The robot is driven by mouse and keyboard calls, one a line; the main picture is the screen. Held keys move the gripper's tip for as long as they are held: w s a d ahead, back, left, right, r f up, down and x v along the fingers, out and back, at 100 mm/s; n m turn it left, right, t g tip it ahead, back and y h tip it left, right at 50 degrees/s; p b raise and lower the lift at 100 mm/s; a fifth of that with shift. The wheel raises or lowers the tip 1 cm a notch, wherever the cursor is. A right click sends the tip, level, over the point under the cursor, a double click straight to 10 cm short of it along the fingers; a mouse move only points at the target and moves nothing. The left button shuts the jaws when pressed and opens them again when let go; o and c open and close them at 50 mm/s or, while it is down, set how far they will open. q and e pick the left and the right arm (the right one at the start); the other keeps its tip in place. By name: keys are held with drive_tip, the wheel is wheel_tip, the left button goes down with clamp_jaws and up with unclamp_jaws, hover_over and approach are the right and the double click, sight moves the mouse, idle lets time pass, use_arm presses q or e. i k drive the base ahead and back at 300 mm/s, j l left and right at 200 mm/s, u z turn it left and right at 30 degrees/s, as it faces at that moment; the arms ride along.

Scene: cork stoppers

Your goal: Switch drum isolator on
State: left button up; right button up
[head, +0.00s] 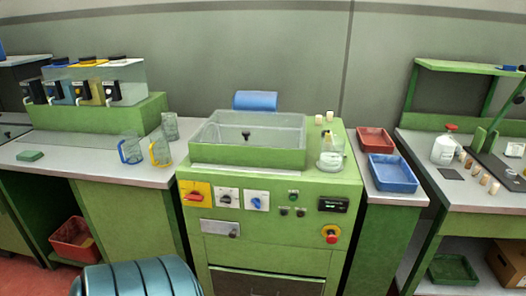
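A green machine cabinet (270,258) stands in the middle of the head view, with a control panel on its front. At the panel's left end is a rotary switch with a red handle on a yellow plate (195,195); it looks like an isolator. Its handle lies roughly level. To its right are a black rotary knob (228,197) on a pale plate and a blue rotary knob (258,203) on a pale plate. Labels are too small to read, so I cannot tell which is the drum isolator. Neither of my grippers is in view.
The panel also has small buttons (293,196), a dark display (332,205) and a red stop button (331,234). A teal ribbed object (140,279) stands low in front, left of centre. Jugs (130,150), a red tray (375,140) and a blue tray (392,173) sit on side counters.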

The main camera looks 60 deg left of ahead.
sight(195, 196)
drive_tip(key=u, duration=2.35)
